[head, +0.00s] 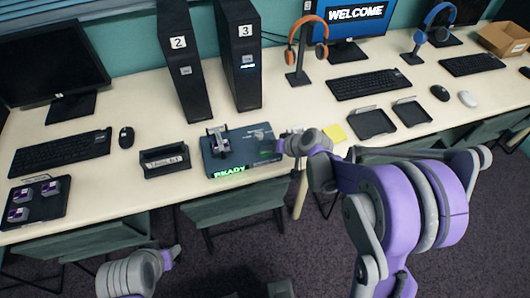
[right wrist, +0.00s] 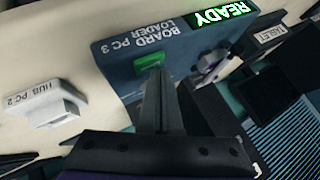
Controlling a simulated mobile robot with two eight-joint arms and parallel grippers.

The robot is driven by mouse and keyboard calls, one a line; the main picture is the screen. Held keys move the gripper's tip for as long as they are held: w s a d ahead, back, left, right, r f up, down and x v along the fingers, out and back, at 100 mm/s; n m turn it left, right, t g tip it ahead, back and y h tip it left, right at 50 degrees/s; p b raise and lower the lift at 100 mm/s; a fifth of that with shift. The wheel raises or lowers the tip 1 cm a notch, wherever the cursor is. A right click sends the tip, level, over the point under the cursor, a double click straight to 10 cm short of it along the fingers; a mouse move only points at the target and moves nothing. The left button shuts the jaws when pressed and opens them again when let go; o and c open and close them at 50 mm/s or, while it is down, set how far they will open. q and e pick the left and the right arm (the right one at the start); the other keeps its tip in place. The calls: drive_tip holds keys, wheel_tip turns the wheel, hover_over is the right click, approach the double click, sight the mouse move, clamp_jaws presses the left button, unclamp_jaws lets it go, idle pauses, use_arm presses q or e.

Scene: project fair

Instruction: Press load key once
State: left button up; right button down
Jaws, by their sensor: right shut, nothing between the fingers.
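The board loader (head: 238,140) is a dark blue-grey box on the desk, with a lit green READY sign (head: 229,172) on its front. In the right wrist view its top (right wrist: 125,55) reads "BOARD LOADER PC 3". The green load key (right wrist: 149,78) is on that top, partly covered by my right fingers. My right gripper (head: 281,146) is shut and empty, its tips at the loader's right end; they also show over the key in the wrist view (right wrist: 152,62). I cannot tell whether they touch it. My left gripper (head: 174,256) is low at the desk's front, its jaws unclear.
A purple-and-grey piece (head: 217,138) sits on the loader's left part. A labelled dark holder (head: 165,160) stands left of it. A white hub (right wrist: 50,105) labelled PC 2 is beside the loader. PC towers 2 (head: 183,60) and 3 (head: 240,50) stand behind.

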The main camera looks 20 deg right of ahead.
sight(267, 155)
drive_tip(key=shift+f+b, duration=0.3)
drive_tip(key=shift+f, duration=0.1)
idle(0.5)
drive_tip(key=shift+r, duration=0.15)
drive_tip(key=shift+r+p, duration=0.55)
drive_tip(key=shift+r, duration=0.15)
drive_tip(key=shift+r, duration=0.1)
drive_tip(key=shift+r+p, duration=1.65)
drive_tip(key=shift+r, duration=0.8)
drive_tip(key=shift+f, duration=0.1)
